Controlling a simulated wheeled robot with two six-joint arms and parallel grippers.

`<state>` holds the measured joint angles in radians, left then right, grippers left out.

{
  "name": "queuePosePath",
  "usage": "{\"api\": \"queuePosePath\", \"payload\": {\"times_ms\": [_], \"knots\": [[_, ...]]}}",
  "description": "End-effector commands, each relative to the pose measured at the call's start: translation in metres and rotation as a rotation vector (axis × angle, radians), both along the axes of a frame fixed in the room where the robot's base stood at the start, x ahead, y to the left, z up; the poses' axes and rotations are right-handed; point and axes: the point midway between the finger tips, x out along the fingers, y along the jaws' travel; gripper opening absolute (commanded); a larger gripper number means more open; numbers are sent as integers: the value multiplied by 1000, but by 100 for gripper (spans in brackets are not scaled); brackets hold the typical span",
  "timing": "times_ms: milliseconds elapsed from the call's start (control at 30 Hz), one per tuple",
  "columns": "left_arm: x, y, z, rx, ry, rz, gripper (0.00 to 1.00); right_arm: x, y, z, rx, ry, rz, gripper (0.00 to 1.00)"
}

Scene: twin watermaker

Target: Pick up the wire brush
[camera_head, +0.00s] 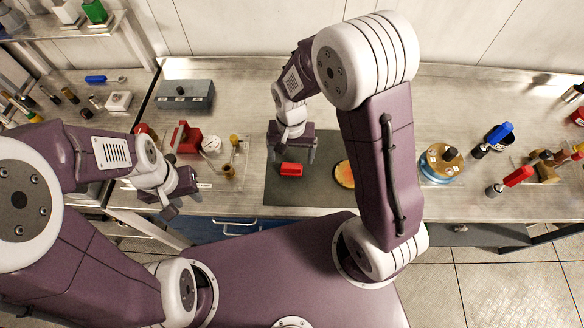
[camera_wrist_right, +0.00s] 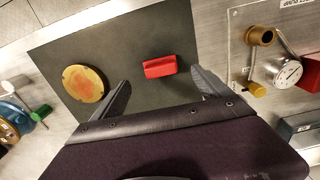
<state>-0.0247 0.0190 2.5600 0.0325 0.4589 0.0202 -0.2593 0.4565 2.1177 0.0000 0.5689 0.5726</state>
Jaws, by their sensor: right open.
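A small red block (camera_head: 291,169), which I take to be the wire brush, lies on the dark grey mat (camera_head: 285,194). No bristles show from above. My right gripper (camera_head: 291,153) is open and empty over the mat, just behind the red block in the head view. In the right wrist view the red block (camera_wrist_right: 160,67) lies ahead of the gap between the spread fingers (camera_wrist_right: 161,82), touching neither. My left gripper (camera_head: 183,204) appears open and empty near the bench's front edge, at the left.
A round, rust-stained disc (camera_head: 344,174) lies on the mat to the right of the block, partly behind my right arm. A plate with a gauge (camera_head: 211,144) and brass fittings is at the left. A blue-and-brass round part (camera_head: 441,163) and several tools stand at the right.

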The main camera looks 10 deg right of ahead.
Motion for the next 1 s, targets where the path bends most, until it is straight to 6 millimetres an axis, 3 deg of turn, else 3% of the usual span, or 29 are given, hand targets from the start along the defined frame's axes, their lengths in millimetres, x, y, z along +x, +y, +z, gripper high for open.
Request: {"api": "queuePosePath", "payload": {"times_ms": [100, 267, 500, 767, 800, 1000], "knots": [[0, 0, 2, 0, 0, 0, 36, 0, 0, -14, 0, 2, 0, 87], [0, 0, 3, 0, 0, 0, 36, 0, 0, -20, 0, 0, -1, 87], [0, 0, 10, 0, 0, 0, 36, 1, -1, -61, -1, 3, -1, 87], [0, 0, 10, 0, 0, 0, 36, 2, -1, -68, 0, -2, -1, 87], [0, 0, 10, 0, 0, 0, 36, 2, -1, -68, 0, -2, -1, 84], [0, 0, 10, 0, 0, 0, 36, 2, -1, -68, 1, -1, 0, 29]]}}
